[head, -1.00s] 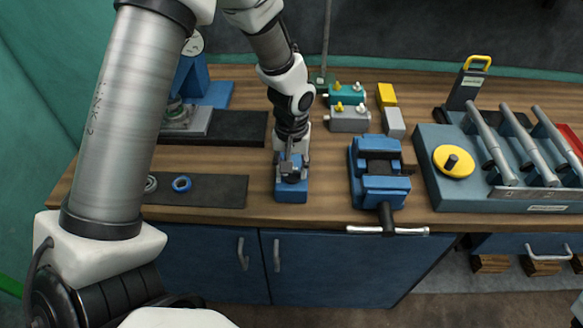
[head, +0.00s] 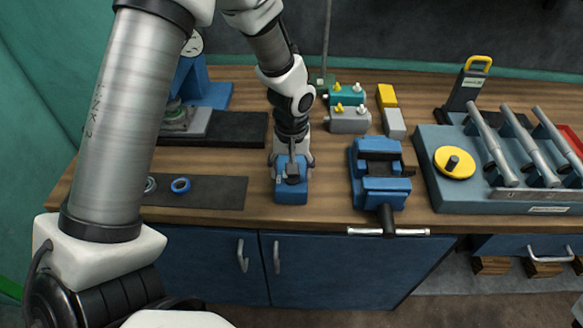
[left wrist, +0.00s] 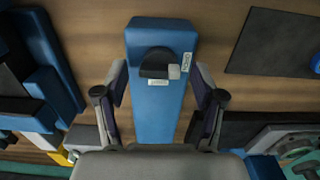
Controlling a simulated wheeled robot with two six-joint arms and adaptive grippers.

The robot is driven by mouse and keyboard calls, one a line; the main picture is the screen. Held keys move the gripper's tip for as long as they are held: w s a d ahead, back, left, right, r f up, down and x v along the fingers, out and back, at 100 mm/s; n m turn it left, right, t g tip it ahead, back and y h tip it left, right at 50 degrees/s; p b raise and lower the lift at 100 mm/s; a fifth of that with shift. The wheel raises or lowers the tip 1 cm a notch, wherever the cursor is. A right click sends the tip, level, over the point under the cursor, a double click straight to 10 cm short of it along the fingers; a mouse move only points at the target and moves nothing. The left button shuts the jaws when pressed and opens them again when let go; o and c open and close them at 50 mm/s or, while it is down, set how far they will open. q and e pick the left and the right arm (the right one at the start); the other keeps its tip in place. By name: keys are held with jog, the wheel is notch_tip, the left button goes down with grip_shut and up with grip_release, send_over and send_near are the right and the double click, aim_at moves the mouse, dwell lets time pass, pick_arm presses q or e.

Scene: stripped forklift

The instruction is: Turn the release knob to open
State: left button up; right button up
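A blue block (head: 291,195) stands at the front of the bench with a dark release knob (head: 291,172) on it. The left wrist view shows the block (left wrist: 155,115) with the black, half-round knob (left wrist: 156,62) near its far end. A small grey tab and white labels sit beside the knob. My left gripper (head: 291,160) is at the block. In the left wrist view its fingers (left wrist: 161,72) are spread on either side of the block, open and apart from the knob. My right gripper is not in view.
A blue vise (head: 379,170) stands right of the block. Further right is a blue-grey lever unit with a yellow disc (head: 454,162). A dark mat (head: 220,192) with a blue ring (head: 180,185) lies to the left. Small valve blocks (head: 348,120) stand behind.

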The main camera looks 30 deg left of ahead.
pick_arm(q)
jog(key=shift+r, duration=0.15)
notch_tip(320, 180, up, 12)
dwell(0.3)
jog(key=shift+f, duration=0.2)
jog(key=s+d+f+m+g, duration=0.2)
jog(key=s+f, duration=1.2)
jog(key=f, duration=0.2)
jog(key=s+d+f+m+g, duration=0.1)
jog(key=s+d+f+g, duration=0.15)
jog(key=s+f, duration=1.25)
jog(key=w+f+m+t, duration=0.1)
jog(key=w+m+t, duration=0.2)
jog(key=w, duration=0.4)
jog(key=shift+w+a+f+t, duration=0.15)
jog(key=shift+w+a+t, duration=0.15)
jog(key=shift+t, duration=0.45)
